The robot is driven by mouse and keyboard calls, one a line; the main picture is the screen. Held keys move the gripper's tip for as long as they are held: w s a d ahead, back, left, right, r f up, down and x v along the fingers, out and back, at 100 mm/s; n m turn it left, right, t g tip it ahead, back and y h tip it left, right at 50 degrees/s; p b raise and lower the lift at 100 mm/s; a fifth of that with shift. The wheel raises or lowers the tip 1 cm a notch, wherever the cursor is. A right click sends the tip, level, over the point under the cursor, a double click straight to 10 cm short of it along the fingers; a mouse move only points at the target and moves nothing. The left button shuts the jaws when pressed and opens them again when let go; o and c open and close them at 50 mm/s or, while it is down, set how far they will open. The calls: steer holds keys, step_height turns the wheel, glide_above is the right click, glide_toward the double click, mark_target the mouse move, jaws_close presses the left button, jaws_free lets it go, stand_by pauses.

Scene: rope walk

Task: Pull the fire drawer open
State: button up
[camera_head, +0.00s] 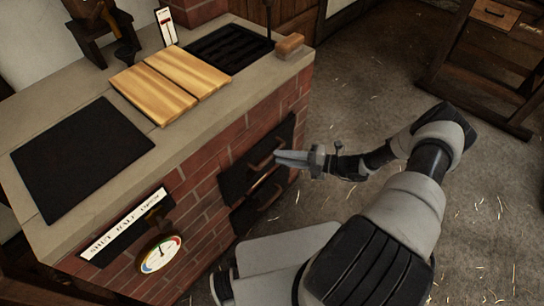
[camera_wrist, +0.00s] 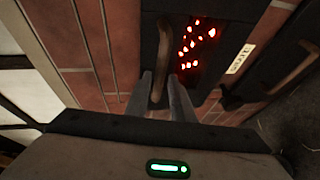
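The fire drawer (camera_head: 241,174) is a dark front in the brick side of the stove. In the wrist view its dark front (camera_wrist: 150,32) has a brown bar handle (camera_wrist: 165,65) beside an opening with glowing red coals (camera_wrist: 194,46). My gripper (camera_head: 280,158) is in front of the drawer, at the handle. In the wrist view my gripper (camera_wrist: 163,100) has its two grey fingers apart, and the handle's near end shows between them, closer to the left finger. A gap shows by the right finger. Contact cannot be told. The drawer looks closed.
A second dark front with a handle (camera_head: 268,197) is just below; a small label (camera_wrist: 240,58) lies between them. The stove top (camera_head: 60,235) carries wooden boards (camera_head: 168,84) and a black plate (camera_head: 80,155). A gauge (camera_head: 160,253) is at left. Open floor lies right.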

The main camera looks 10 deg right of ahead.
mark_target(272, 155)
steer(key=shift+x, duration=2.3)
steer(key=shift+c, duration=0.2)
jaws_close()
